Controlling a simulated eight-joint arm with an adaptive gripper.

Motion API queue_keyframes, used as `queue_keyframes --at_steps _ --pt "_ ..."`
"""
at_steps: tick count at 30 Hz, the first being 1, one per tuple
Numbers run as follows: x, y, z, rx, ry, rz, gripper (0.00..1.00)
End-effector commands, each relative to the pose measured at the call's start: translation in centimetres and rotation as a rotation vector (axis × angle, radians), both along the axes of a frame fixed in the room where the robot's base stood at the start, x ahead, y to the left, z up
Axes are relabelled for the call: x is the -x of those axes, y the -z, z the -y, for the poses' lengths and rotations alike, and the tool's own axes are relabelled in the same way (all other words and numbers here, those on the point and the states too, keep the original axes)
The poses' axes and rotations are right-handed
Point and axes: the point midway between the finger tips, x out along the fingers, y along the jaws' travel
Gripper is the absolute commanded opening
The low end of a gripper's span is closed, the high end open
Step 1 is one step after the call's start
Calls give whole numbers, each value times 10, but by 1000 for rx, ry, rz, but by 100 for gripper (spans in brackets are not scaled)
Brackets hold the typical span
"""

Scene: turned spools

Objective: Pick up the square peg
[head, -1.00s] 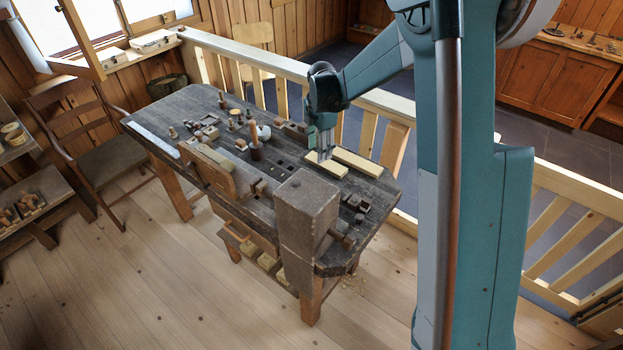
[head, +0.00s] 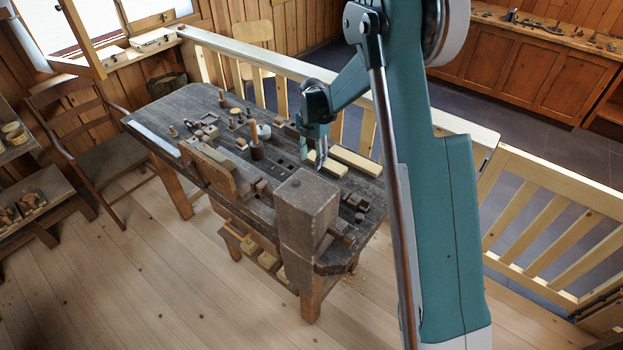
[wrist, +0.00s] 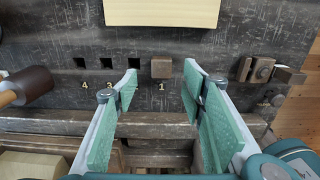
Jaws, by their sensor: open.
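The square peg (wrist: 161,68) is a small brown wooden block with a square top. In the wrist view it sits at the bench position marked 1, at the end of a row of square holes. My gripper (wrist: 160,84) is open, with its green-padded fingers spread to the left and right. The peg shows in the gap just beyond the fingertips, and no contact is visible. In the head view my gripper (head: 318,158) hangs over the workbench (head: 215,103) near the pale wooden strips. I cannot make out the peg there.
Square holes (wrist: 79,63) lie left of the peg. A pale board (wrist: 162,12) lies beyond it. Small wooden blocks (wrist: 262,70) are at the right, and a dark round-headed tool (wrist: 35,84) is at the left. A bulky wooden vise block (head: 305,212) rises at the bench's near end.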

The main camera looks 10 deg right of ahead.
Motion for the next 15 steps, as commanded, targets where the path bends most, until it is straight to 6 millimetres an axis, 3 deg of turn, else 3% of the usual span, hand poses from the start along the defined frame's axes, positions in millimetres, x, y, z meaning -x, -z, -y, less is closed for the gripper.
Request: queue_keyframes --at_steps 15 --pt "0 26 0 0 1 0 41"
